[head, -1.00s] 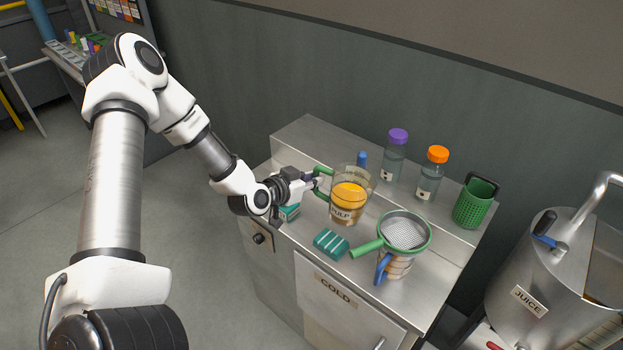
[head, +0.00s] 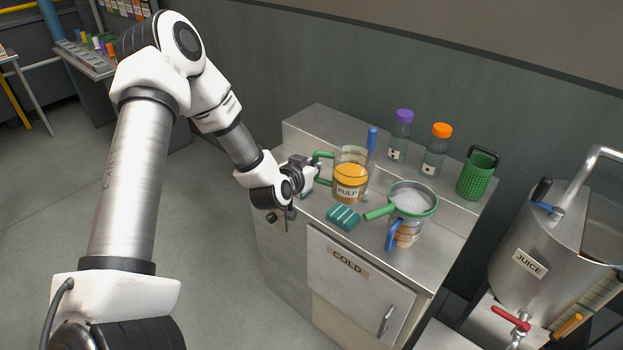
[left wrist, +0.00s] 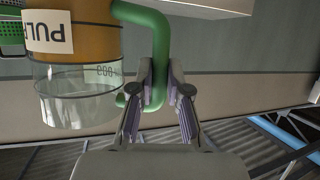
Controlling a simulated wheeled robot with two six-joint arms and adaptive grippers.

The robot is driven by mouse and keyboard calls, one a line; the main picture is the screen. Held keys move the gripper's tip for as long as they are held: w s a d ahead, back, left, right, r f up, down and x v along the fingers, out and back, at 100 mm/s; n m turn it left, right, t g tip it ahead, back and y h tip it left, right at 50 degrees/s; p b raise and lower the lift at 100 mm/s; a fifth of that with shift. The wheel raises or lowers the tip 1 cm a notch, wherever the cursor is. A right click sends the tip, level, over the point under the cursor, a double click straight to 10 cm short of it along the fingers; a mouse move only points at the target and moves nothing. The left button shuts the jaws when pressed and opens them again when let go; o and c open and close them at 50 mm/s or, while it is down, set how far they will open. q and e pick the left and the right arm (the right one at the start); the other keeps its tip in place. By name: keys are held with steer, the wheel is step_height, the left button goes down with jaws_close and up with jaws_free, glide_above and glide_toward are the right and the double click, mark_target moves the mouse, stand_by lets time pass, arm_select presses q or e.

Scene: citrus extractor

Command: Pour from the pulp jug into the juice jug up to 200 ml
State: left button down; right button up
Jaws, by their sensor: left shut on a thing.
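The pulp jug (head: 349,189) is a clear jug with a PULP label, orange liquid inside and a green handle. It looks nearly upright in the head view. My left gripper (head: 314,175) is shut on that handle from the left; in the left wrist view its fingers (left wrist: 158,90) close on the green handle (left wrist: 158,50), with the jug (left wrist: 80,85) beside them. Whether its base touches the counter is unclear. The juice jug (head: 405,235), with a blue handle, stands to the right. A green-rimmed strainer (head: 411,198) sits over its mouth. Its fill level is hard to read.
A teal sponge (head: 343,217) lies in front of the pulp jug. A blue upright item (head: 372,140) stands behind it. Purple-capped (head: 402,125) and orange-capped (head: 438,150) bottles and a green basket (head: 477,176) stand on the back ledge. A steel JUICE tank (head: 535,240) is at right.

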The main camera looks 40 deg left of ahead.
arm_select(q)
steer(key=w+d+r+m+p, duration=0.1)
steer(key=p, duration=0.1)
steer(key=shift+w+d+r+p, duration=0.3)
steer(key=shift+d, duration=0.05)
steer(key=shift+s, duration=0.1)
steer(key=shift+w+a+f, duration=0.3)
steer(key=shift+w+f, duration=0.2)
steer(key=shift+s+d+r, duration=0.15)
steer(key=shift+s+r, duration=0.1)
steer(key=shift+r, duration=0.05)
steer(key=shift+f, duration=0.1)
arm_select(e)
steer(key=shift+w+a+r, duration=0.1)
steer(key=shift+w+r, duration=0.2)
steer(key=shift+r, duration=0.25)
